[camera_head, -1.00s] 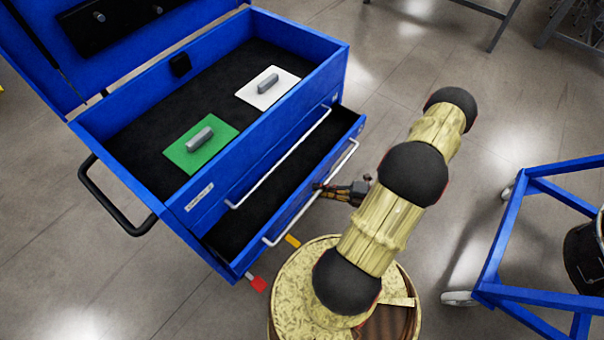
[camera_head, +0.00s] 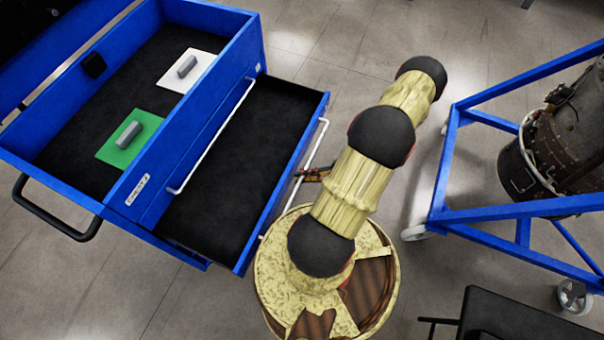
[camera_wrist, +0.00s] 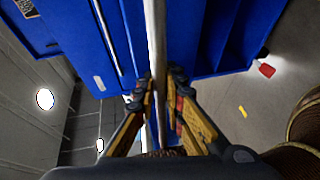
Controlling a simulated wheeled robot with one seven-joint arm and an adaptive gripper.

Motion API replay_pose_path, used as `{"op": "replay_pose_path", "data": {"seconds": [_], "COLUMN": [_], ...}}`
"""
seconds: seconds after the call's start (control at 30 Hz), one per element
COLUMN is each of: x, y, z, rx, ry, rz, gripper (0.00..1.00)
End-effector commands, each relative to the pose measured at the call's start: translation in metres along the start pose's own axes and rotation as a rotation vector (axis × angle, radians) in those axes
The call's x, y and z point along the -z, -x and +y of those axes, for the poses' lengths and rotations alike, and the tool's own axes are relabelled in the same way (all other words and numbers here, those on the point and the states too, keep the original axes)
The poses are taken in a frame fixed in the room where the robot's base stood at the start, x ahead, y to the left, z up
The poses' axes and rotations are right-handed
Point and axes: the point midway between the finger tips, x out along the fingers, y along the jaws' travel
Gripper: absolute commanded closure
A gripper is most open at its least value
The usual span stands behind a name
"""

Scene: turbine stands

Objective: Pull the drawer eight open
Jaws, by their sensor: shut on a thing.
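The blue tool chest stands at the left of the head view. A drawer (camera_head: 235,165) below its top tray is pulled out, and its black floor is bare. I cannot read a number on this drawer. A pale bar handle (camera_head: 312,158) runs along its front. My gripper (camera_head: 304,174) is at this handle, partly hidden by my arm. In the wrist view my gripper (camera_wrist: 159,88) has its yellow and black fingers on both sides of the handle bar (camera_wrist: 155,45) and is shut on it.
The chest's top tray (camera_head: 75,125) holds a green plate (camera_head: 112,153) and a white plate (camera_head: 200,75), each with a grey block. A blue wheeled stand (camera_head: 437,190) carrying a dark turbine part (camera_head: 575,130) is at the right. A black table (camera_head: 510,318) is at bottom right.

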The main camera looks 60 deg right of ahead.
Motion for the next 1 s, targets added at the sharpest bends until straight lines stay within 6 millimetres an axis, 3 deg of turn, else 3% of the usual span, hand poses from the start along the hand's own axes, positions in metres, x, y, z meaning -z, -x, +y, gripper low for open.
{"op": "replay_pose_path", "data": {"seconds": [0.17,0.2,0.53,0.83,1.0], "x": [0.000,0.000,0.000,0.000,-0.002], "y": [0.000,0.000,0.000,0.001,0.018], "z": [-0.001,-0.001,0.000,0.000,0.000], "rx": [0.002,0.002,0.001,0.001,0.002], "ry": [-0.001,-0.001,0.000,0.000,0.003], "rz": [0.000,0.000,0.000,-0.001,-0.004], "gripper": [1.00,0.88,0.70,0.70,0.70]}}
